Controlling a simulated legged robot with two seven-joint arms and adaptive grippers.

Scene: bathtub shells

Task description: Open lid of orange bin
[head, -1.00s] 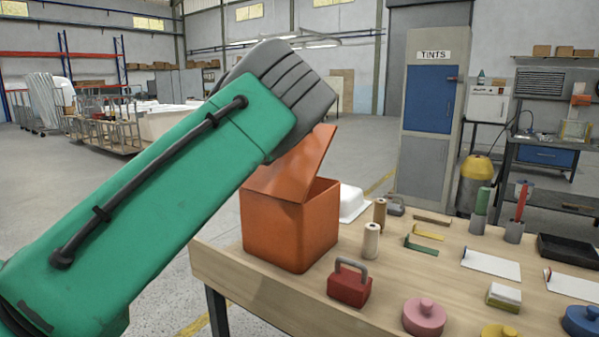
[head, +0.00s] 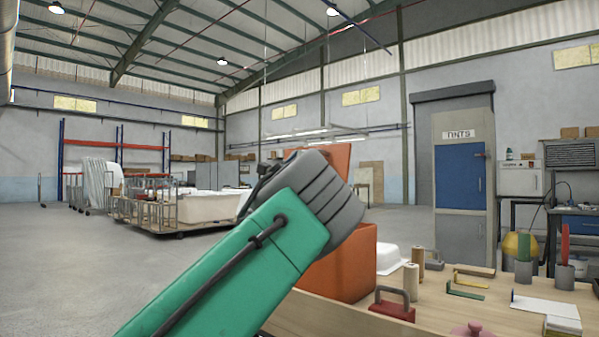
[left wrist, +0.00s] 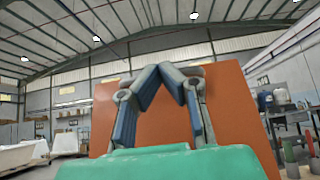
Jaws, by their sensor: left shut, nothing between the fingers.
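The orange bin (head: 352,265) stands at the left end of the wooden table in the head view, partly hidden behind my left arm. Its orange lid (head: 338,156) is raised and stands steeply above the box. My left wrist covers much of the lid and the opening. In the left wrist view the lid (left wrist: 238,115) fills the space behind my left gripper (left wrist: 168,70) as a broad orange panel. The gripper's blue-padded fingers are shut with nothing between them. Whether they touch the lid cannot be told. My right gripper is not in view.
A trolley with white tubs (head: 205,208) stands far behind on open floor.

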